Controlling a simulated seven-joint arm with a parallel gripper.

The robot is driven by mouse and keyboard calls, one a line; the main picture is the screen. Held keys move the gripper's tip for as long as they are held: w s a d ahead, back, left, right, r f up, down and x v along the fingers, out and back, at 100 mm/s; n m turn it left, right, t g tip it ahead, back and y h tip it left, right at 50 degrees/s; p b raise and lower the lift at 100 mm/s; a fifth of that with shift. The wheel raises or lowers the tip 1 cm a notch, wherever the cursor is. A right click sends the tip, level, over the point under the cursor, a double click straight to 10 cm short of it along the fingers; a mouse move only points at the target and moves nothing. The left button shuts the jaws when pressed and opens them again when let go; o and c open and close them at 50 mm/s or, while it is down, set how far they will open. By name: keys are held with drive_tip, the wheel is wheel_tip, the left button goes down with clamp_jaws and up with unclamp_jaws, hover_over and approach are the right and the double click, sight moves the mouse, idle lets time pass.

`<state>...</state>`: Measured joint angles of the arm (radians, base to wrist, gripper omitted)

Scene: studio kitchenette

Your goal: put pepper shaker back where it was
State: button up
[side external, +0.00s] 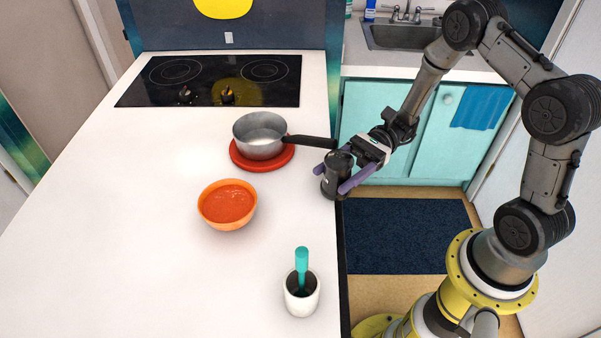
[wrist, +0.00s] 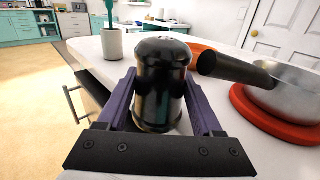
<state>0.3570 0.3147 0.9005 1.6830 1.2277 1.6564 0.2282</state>
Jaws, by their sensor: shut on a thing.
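The pepper shaker (side external: 335,174) is a dark, shiny cylinder with a domed top. It is upright at the right edge of the white counter, beside the saucepan's handle. My gripper (side external: 344,178) has its purple fingers on either side of it and is shut on it. In the wrist view the shaker (wrist: 163,85) fills the middle between the two fingers (wrist: 163,112). I cannot tell whether its base touches the counter.
A saucepan (side external: 259,136) sits on a red trivet (side external: 240,160), its black handle (side external: 310,141) pointing toward the shaker. An orange bowl (side external: 211,222) of red soup and a white cup (side external: 302,300) with a teal-handled utensil stand nearer. The left counter (side external: 110,230) is clear.

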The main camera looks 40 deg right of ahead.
drive_tip(key=w+a, duration=0.5)
drive_tip(key=shift+a, duration=0.1)
drive_tip(key=shift+f, duration=0.1)
drive_tip(key=shift+f, duration=0.1)
drive_tip(key=o, duration=1.5)
drive_tip(key=shift+d, duration=0.25)
drive_tip(key=d, duration=1.1)
drive_tip(key=shift+d, duration=0.4)
